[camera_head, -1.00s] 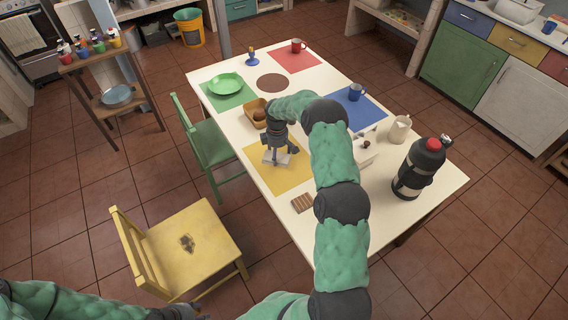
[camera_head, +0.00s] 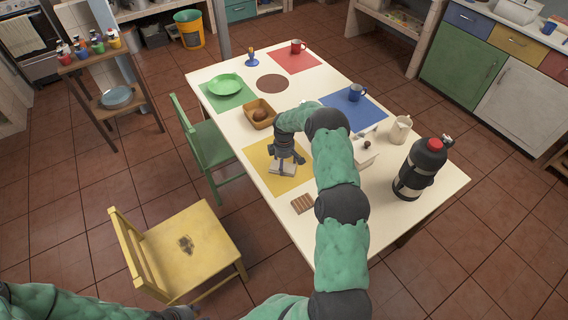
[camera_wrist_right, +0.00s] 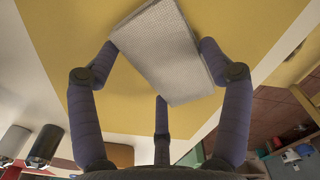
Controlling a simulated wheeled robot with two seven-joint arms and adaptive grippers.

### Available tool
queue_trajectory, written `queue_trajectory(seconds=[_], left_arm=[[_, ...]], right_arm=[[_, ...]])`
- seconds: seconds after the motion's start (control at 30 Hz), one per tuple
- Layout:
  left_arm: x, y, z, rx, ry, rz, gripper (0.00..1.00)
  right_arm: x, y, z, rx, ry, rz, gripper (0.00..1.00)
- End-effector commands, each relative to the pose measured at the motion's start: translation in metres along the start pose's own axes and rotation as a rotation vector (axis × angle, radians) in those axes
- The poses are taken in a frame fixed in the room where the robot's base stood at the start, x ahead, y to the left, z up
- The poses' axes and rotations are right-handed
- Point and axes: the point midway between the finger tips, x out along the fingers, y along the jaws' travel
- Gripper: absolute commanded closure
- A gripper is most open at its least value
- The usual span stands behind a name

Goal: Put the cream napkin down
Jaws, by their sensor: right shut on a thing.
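The cream napkin (camera_head: 282,170) is a folded, pale textured pad over the yellow mat (camera_head: 262,158). In the right wrist view the napkin (camera_wrist_right: 165,50) lies between the fingertips of my right gripper (camera_wrist_right: 158,70), with the yellow mat (camera_wrist_right: 75,50) behind it. My right gripper (camera_head: 285,160) points down and is shut on the napkin. I cannot tell whether the napkin touches the mat. My left gripper (camera_head: 178,313) is only partly seen at the bottom edge, and its fingers are unclear.
A brown slatted piece (camera_head: 303,203) lies nearer the front. A white jug (camera_head: 401,129) and a black flask (camera_head: 420,168) stand at the right. The yellow mat's left part is bare.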

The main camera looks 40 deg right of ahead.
Motion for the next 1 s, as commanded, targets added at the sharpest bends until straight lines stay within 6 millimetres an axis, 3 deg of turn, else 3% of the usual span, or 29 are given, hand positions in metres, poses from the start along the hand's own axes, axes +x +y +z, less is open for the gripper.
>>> queue_trajectory(seconds=[0.03,0.07,0.1,0.13,0.63,1.0], left_arm=[[0.003,-0.001,0.000,0.000,0.000,0.000,0.60],[0.002,-0.001,0.000,0.000,0.000,0.000,0.60],[0.002,-0.001,0.000,0.000,0.000,0.000,0.60],[0.002,-0.001,0.000,0.000,0.000,0.000,0.60],[-0.003,0.001,0.000,0.000,0.000,0.000,0.60],[-0.013,0.005,0.001,0.000,0.000,0.000,0.60]], right_arm=[[0.003,0.000,0.000,0.000,0.000,-0.001,0.49],[0.003,0.000,0.000,0.000,0.000,-0.001,0.16],[0.002,0.000,0.000,0.000,0.000,-0.001,0.05],[0.002,0.000,0.000,0.000,0.000,-0.001,0.00],[-0.005,0.000,0.000,0.000,0.000,0.000,0.00],[-0.075,0.001,-0.001,-0.001,0.001,0.002,0.00]])
